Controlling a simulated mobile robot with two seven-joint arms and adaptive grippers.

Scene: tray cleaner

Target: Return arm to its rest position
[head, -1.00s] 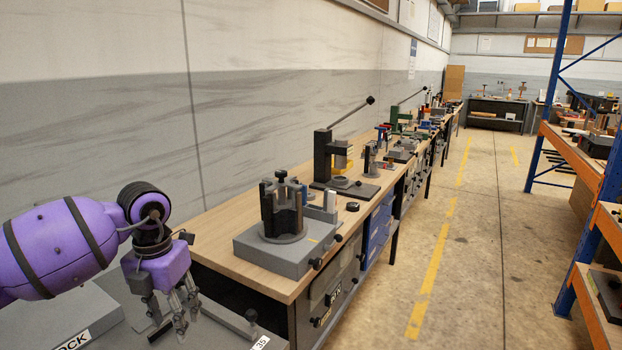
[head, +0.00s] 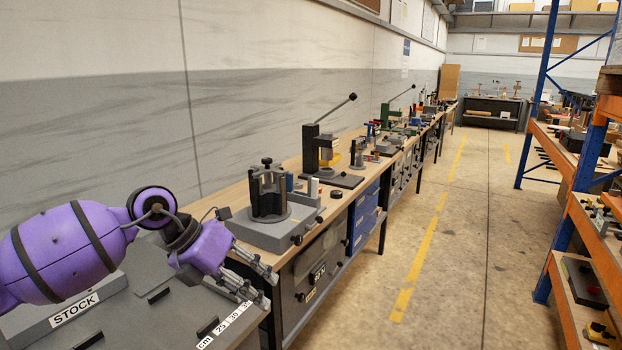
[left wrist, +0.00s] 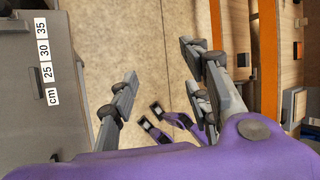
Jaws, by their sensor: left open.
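My left arm, purple with black bands, comes in from the left in the head view. Its gripper (head: 258,277) is open and empty, above the right edge of the grey station marked STOCK (head: 130,310).
A wooden bench (head: 240,192) along the wall carries a grey fixture (head: 268,215) and a lever press (head: 325,160). An orange and blue shelf rack (head: 560,200) stands on the right. The floor aisle (head: 440,240) between them is clear.

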